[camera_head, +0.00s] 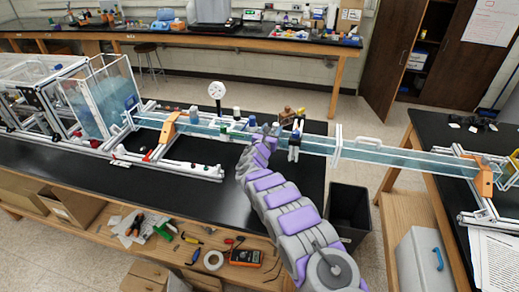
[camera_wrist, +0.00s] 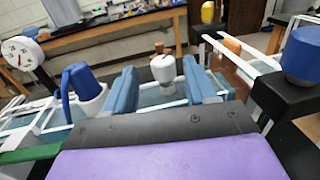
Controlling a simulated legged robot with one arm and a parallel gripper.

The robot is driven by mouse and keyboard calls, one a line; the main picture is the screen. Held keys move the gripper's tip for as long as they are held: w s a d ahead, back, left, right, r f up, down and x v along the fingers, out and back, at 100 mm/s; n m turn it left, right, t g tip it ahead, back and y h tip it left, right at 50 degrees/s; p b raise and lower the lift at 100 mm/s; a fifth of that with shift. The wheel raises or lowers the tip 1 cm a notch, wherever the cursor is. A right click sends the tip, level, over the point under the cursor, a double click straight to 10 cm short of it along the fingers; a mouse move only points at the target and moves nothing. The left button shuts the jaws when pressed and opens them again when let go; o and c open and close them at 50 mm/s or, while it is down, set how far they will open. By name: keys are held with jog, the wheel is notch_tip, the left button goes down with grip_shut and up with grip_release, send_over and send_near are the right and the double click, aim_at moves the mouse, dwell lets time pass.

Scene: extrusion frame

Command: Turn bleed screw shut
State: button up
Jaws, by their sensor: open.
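My gripper (camera_wrist: 158,72) is open, with its two blue fingers apart. A white rounded knob (camera_wrist: 163,69) shows between the fingers, in line with the gap; I cannot tell how far ahead it is or whether either finger touches it. It may be the bleed screw, but no marking confirms this. A blue knob on a white base (camera_wrist: 83,85) stands left of the fingers. A blue cap (camera_wrist: 301,54) on a black block is at the right. In the head view my gripper (camera_head: 268,130) is at the water channel (camera_head: 352,150), small and partly hidden by my arm.
A round dial gauge (camera_head: 216,90) stands behind the channel, left of my gripper. Orange supports (camera_head: 168,127) hold the channel. The black bench (camera_head: 60,165) has a lower shelf with tools and a multimeter (camera_head: 245,257). A dark bin (camera_head: 349,212) stands on the floor to the right.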

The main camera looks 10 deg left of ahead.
jog(key=s+a, duration=0.2)
jog(key=s, duration=1.1)
jog(key=shift+a+p, duration=0.3)
jog(key=shift+p, duration=0.05)
